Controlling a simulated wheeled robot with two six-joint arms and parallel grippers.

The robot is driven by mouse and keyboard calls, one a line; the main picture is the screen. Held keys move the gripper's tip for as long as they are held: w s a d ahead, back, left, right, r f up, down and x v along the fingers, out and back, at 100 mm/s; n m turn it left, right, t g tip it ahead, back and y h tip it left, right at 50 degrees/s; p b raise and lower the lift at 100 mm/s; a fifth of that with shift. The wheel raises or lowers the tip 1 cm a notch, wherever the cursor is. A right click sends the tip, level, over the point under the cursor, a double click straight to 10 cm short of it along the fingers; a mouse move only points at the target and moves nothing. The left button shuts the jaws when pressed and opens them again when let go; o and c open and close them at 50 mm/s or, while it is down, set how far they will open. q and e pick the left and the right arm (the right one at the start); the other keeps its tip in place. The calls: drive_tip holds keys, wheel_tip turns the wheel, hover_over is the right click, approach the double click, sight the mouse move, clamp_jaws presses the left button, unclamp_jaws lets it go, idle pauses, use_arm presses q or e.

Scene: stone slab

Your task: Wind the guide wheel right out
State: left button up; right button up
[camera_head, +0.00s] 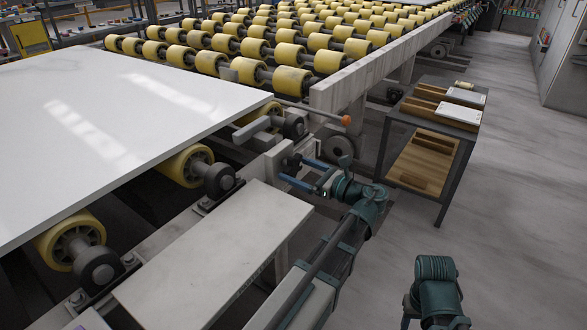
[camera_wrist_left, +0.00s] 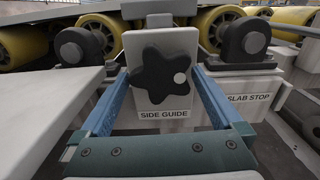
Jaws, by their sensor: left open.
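The guide wheel is a black star-shaped knob (camera_wrist_left: 160,76) on a pale block labelled "SIDE GUIDE" (camera_wrist_left: 164,115) in the left wrist view. A light round spot shows on its right lobe. In the head view the knob is small and dark (camera_head: 293,163), beside the roller bed. My left gripper (camera_head: 295,170) is open in front of it. In the left wrist view its blue fingers (camera_wrist_left: 160,73) stand either side of the knob, with visible gaps; contact is not seen. A dark green part of my right arm shows at lower right, but its gripper is not in view.
A white slab (camera_head: 110,130) lies on yellow rollers (camera_head: 185,165) at left. An orange-tipped lever (camera_head: 345,120) sticks out just beyond my left gripper. A "SLAB STOP" label (camera_wrist_left: 249,98) is right of the knob. A table with wooden trays (camera_head: 440,110) stands right. The floor at right is clear.

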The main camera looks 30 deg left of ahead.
use_arm(q)
drive_tip(key=shift+a, duration=0.65)
drive_tip(key=shift+c, duration=0.3)
drive_tip(key=c, duration=1)
drive_tip(key=shift+o, duration=0.2)
drive_tip(key=shift+w+n, duration=0.1)
drive_tip(key=shift+n, duration=0.2)
